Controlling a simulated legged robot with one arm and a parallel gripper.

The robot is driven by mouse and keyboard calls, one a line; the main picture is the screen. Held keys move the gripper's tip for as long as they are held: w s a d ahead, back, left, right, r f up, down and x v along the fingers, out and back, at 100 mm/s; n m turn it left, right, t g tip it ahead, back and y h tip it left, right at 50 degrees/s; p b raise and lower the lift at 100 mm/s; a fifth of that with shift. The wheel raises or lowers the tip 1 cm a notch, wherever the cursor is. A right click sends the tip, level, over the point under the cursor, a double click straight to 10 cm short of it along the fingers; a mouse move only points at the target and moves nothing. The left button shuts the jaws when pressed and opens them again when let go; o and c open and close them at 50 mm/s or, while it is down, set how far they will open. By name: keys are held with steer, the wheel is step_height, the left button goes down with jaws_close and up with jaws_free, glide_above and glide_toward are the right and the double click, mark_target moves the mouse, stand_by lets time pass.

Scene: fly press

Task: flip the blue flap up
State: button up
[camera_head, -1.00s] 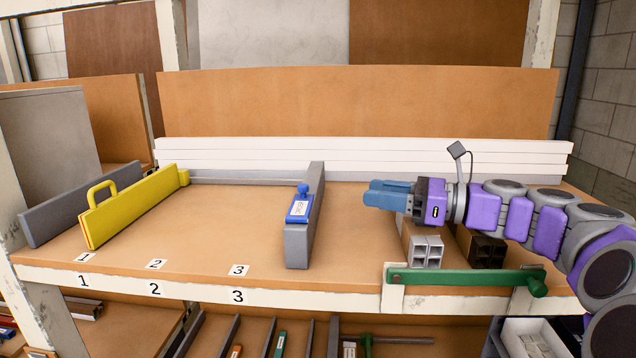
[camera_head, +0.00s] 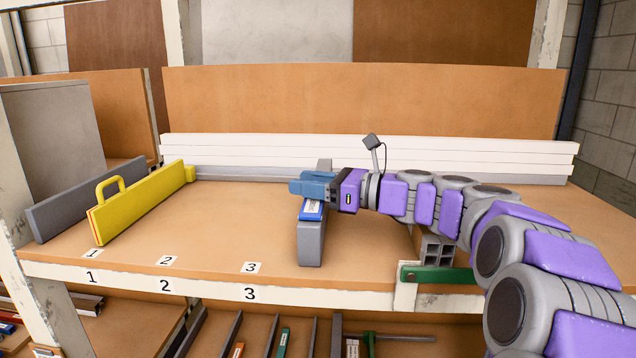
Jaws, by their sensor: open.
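The blue flap (camera_head: 312,209), with a white label, sits on the upright grey bar (camera_head: 311,243) behind the number 3 mark. My gripper (camera_head: 297,186) reaches in from the right, level, with its blue fingers over the top of the flap and bar. The fingers hide the blue knob and the upper part of the flap. The jaws are open. I cannot tell whether they touch the flap.
A yellow panel with a handle (camera_head: 145,203) and a grey board (camera_head: 88,199) stand at left. A green bar (camera_head: 440,275) lies along the front edge at right. Grey square tubes (camera_head: 436,249) lie under my arm. The shelf between yellow panel and grey bar is clear.

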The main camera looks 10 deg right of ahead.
steer(key=shift+a, duration=0.55)
steer(key=shift+s+d, duration=0.15)
steer(key=shift+d, duration=0.05)
steer(key=shift+c, duration=1)
steer(key=shift+d, duration=0.9)
steer(key=c, duration=0.3)
steer(key=shift+s+d+r, duration=0.15)
steer(key=shift+s+d, duration=0.05)
steer(key=shift+c, duration=0.8)
steer(key=shift+a, duration=0.1)
jaws_close()
